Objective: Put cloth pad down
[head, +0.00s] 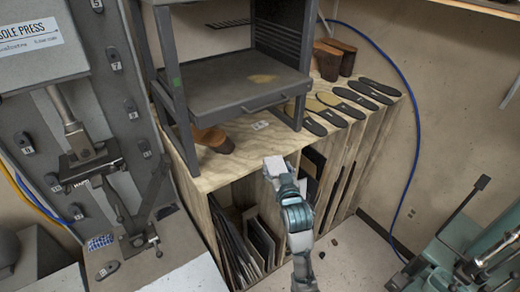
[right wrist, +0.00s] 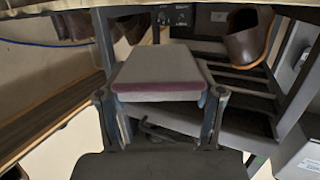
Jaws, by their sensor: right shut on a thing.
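The cloth pad (right wrist: 160,72) is a flat grey block with a maroon strip along its near edge in the right wrist view. My right gripper (right wrist: 162,108) is shut on it, with one finger at each side. In the head view the pad (head: 274,165) shows as a small pale block at the tip of my right gripper (head: 279,174). It appears at the front edge of the plywood bench top (head: 222,172); whether it touches the wood cannot be told. My left gripper is not in view.
A dark metal rack (head: 235,85) stands on the bench. A brown shoe form (head: 213,140) lies by its front leg, and several dark soles (head: 352,97) lie to the right. A lever press (head: 95,160) stands at left, and a teal machine (head: 480,250) at lower right.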

